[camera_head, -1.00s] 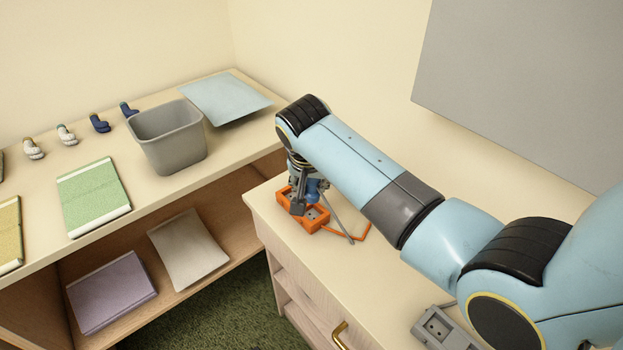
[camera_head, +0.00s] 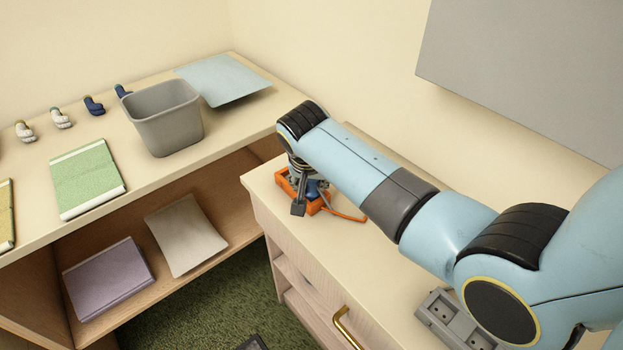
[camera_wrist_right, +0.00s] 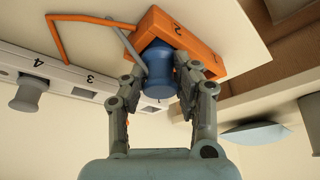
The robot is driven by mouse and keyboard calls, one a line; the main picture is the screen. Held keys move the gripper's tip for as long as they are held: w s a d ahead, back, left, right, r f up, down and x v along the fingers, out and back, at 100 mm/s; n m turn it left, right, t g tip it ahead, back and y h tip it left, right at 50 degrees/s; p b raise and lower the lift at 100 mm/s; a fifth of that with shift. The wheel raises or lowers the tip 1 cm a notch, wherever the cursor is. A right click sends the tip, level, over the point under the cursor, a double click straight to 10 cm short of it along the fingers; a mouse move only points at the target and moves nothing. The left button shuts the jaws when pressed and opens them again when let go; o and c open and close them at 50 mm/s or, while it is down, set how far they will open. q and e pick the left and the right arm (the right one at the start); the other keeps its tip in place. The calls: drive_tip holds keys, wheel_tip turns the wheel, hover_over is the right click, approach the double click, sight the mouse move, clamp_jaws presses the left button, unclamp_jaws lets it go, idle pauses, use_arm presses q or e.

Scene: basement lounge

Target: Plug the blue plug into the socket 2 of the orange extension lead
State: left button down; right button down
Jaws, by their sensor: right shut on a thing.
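The orange extension lead (camera_head: 282,183) lies near the far left end of the dresser top. In the right wrist view the lead (camera_wrist_right: 203,52) shows a 2 on its face beside the plug. My right gripper (camera_head: 303,198) points down over the lead. It is shut on the blue plug (camera_wrist_right: 158,70), with one finger on each side. The plug (camera_head: 313,191) is partly hidden by the fingers in the head view. It is right against the socket face; I cannot tell whether it is fully seated. A grey cord (camera_wrist_right: 128,43) runs beside it. My left gripper is not in view.
A grey extension lead (camera_head: 438,310) lies at the dresser's near side. The wrist view shows a pale strip (camera_wrist_right: 62,74) with numbers 3 and 4 and a grey plug (camera_wrist_right: 28,94). A grey bin (camera_head: 165,122) and green book (camera_head: 87,178) stand on the shelf at left.

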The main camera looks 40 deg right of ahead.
drive_tip(key=c, duration=0.9)
unclamp_jaws()
drive_tip(key=shift+r, duration=0.1)
drive_tip(key=v, duration=1.2)
